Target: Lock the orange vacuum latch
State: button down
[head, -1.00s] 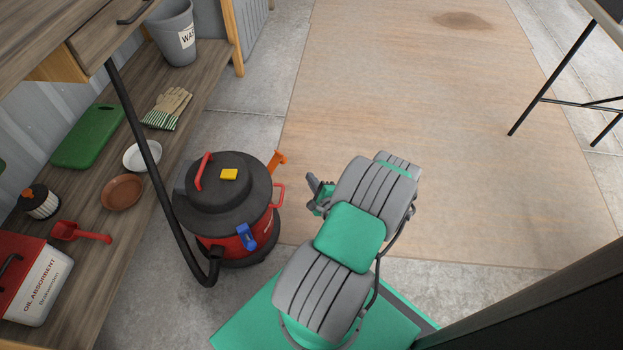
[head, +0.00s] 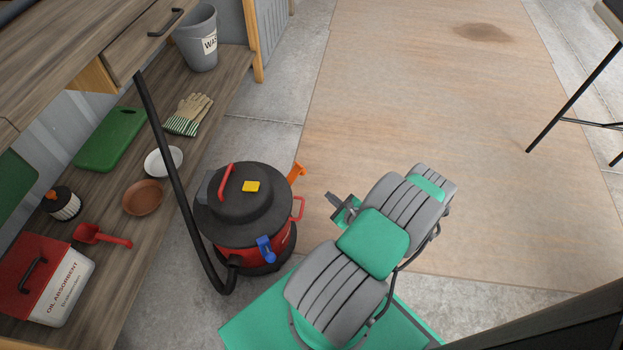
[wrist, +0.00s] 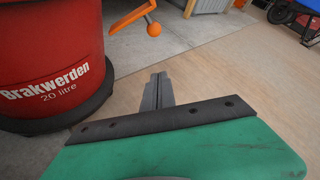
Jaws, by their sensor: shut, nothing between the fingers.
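The red vacuum (head: 272,240) with a black lid stands on the floor left of my arm. Its orange latch (head: 297,172) sticks out and up from the far right side of the lid rim, swung away from the body. In the wrist view the orange latch (wrist: 154,29) shows as an arm with a round knob, above and beyond my fingertips, apart from them. A blue latch (head: 265,249) lies down against the near side. My gripper (head: 333,198) is shut and empty, right of the vacuum and nearer than the orange latch. It also shows in the wrist view (wrist: 158,88).
A red handle (head: 298,208) juts from the vacuum's right side, between it and my gripper. A black hose (head: 178,180) runs up its left. A wooden shelf (head: 150,235) with several items is at left.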

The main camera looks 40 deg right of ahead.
aim_at(295, 177)
jog(key=w+f+b, duration=0.1)
jog(key=w+b, duration=0.2)
jog(key=w, duration=0.8)
jog(key=shift+w+d, duration=0.2)
jog(key=shift+w, duration=0.1)
jog(key=shift+d, duration=0.1)
